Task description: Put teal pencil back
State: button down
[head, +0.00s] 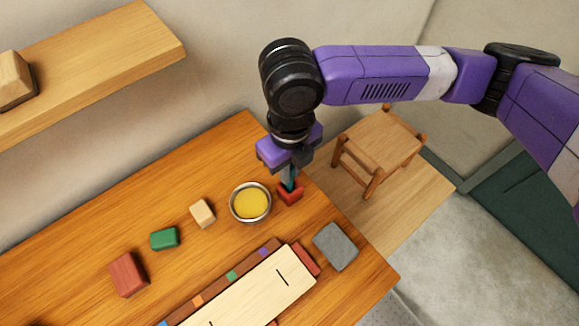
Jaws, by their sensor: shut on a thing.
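My gripper (290,174) points down over the far right part of the wooden table. It is shut on the teal pencil (290,186), of which only a short piece shows below the fingers. A small red block-like holder (289,196) is directly beneath the gripper. The pencil's lower end meets the red holder in the picture; I cannot tell whether it is inside it or just above it. The fingers hide the rest of the pencil.
A metal bowl with yellow contents (250,203) stands just left of the red holder. A grey block (336,246) and a long pale board (250,290) lie nearer. Green (164,239), beige (202,213) and red (128,275) blocks are left. A stool (380,145) stands beyond the table.

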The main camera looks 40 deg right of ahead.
jog(key=shift+f, duration=0.25)
dwell(0.3)
jog(key=c, duration=1.3)
grip_release()
jog(key=shift+r, duration=0.15)
notch_tip(320, 180, up, 8)
jog(key=shift+f+b, duration=0.2)
jog(key=shift+b, duration=0.25)
